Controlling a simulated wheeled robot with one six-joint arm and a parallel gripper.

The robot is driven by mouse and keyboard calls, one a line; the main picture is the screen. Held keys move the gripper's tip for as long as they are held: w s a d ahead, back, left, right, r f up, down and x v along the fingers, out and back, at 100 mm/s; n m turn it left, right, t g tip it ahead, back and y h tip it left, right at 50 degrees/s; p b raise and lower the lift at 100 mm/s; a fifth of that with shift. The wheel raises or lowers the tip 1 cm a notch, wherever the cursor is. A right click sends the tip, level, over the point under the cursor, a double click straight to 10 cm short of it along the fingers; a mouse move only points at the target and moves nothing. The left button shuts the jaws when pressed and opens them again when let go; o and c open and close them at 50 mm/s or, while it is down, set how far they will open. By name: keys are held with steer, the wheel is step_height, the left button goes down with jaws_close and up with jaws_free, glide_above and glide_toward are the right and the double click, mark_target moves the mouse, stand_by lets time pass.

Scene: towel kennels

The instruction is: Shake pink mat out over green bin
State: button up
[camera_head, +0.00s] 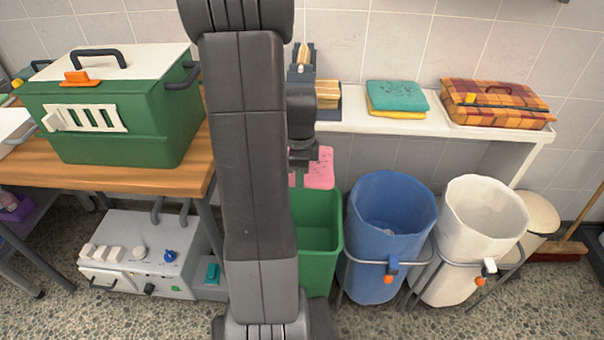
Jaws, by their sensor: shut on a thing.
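The pink mat (321,169) hangs above the green bin (318,240), near its back rim. My gripper (303,160) is shut on the mat's upper part, and my arm hides the mat's left side. The fingertips are small and partly hidden in this view. The green bin stands on the floor, open at the top, with its left part hidden behind my arm. I cannot tell whether anything lies in it.
A blue bin (388,235) and a white bin (468,240) stand to the right. A white shelf (420,127) behind holds folded cloths (397,97) and a plaid-covered case (497,103). A green kennel (120,105) sits on a wooden table (150,178) at left.

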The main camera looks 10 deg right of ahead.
step_height(320, 180, down, 7)
steer(key=b, duration=0.5)
steer(key=shift+r, duration=0.15)
steer(key=shift+s+r, duration=0.2)
steer(key=shift+r, duration=3)
step_height(320, 180, down, 6)
steer(key=shift+w+f, duration=0.2)
steer(key=shift+f, duration=0.05)
